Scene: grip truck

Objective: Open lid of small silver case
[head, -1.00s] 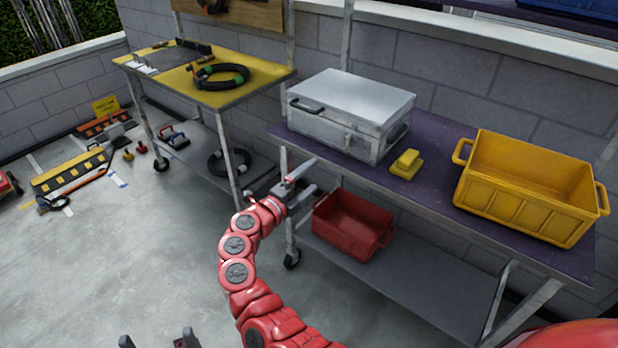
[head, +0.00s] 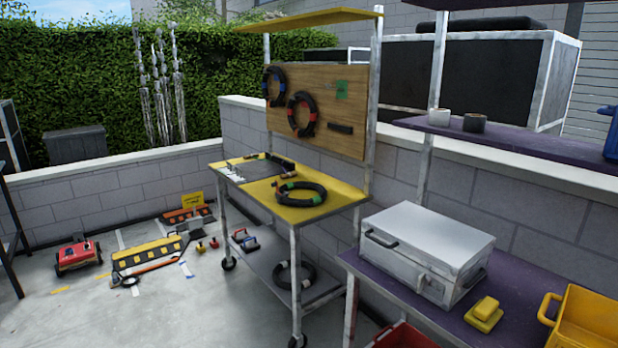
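The small silver case (head: 428,243) sits on the purple-topped bench at the right of the head view. Its flat lid is down, so it looks shut. A dark handle shows on its left side and a latch-like handle on its front face. Neither of my grippers shows in the head view now, so I cannot see where they are relative to the case.
A yellow block (head: 484,313) lies on the purple bench (head: 367,270) beside the case. A yellow crate (head: 588,330) is cut off at the right edge. A yellow-topped cart (head: 342,193) with a coiled hose (head: 300,193) stands left of the bench. Floor at left is partly open.

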